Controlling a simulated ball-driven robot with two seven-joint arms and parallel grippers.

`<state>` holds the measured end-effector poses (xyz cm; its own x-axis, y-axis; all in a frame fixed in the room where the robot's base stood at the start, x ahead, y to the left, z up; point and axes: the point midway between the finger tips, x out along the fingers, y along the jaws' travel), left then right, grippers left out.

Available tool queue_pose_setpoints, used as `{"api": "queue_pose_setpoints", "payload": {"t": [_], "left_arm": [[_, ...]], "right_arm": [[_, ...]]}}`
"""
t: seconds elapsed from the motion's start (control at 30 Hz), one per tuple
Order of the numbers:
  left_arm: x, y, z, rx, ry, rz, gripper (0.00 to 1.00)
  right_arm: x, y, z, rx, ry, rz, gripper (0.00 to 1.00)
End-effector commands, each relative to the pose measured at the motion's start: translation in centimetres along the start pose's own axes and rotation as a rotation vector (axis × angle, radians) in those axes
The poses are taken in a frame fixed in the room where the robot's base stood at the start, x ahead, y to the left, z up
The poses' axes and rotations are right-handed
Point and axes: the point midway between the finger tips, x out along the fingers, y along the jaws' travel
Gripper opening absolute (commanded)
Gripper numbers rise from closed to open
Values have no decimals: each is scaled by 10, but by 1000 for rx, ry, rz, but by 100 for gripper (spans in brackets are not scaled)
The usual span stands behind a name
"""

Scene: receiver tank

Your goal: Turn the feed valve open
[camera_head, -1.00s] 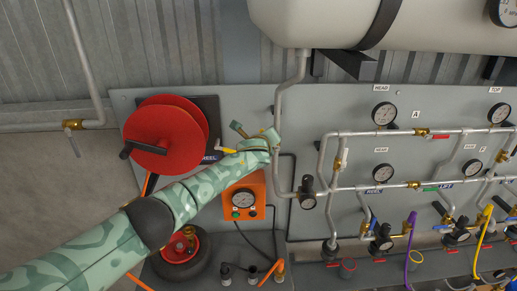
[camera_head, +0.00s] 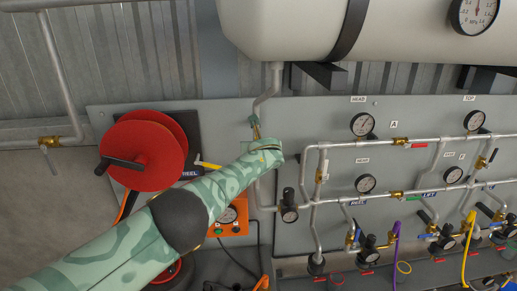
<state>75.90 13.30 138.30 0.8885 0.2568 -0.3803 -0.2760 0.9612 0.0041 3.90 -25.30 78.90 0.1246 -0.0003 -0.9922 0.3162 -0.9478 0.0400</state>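No label naming the feed valve is readable, so I cannot tell which valve it is. A grey pipe (camera_head: 265,97) runs down from the white tank (camera_head: 290,30), and my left forearm and wrist cover part of it. My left gripper (camera_head: 256,128) is at this pipe, just below the tank; only a small brass-coloured piece shows above the wrist, and I cannot tell whether it is finger or valve. The finger opening is hidden. A yellow lever (camera_head: 207,164) shows left of the wrist, by the reel label. My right gripper is not in view.
A red hose reel (camera_head: 145,150) with a black crank is at left. An orange gauge box (camera_head: 232,215) is partly behind my arm. Pipes, gauges and brass valves, one with a red handle (camera_head: 416,145), fill the grey panel (camera_head: 225,112) at right.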

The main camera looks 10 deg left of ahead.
Motion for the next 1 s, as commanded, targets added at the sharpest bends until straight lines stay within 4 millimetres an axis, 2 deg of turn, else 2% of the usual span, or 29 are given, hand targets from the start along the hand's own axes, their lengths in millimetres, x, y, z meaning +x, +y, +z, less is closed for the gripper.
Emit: {"api": "queue_pose_setpoints", "payload": {"t": [0.47,0.5,0.57,0.87,1.0], "left_arm": [[0,0,-4,13,7,5,0],[0,0,-4,13,7,5,23],[0,0,-4,12,6,5,37],[0,0,-2,11,3,5,37],[-5,0,2,12,5,4,37]], "right_arm": [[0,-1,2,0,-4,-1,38],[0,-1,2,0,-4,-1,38],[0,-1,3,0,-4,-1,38],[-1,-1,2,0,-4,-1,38],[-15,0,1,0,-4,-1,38]]}}
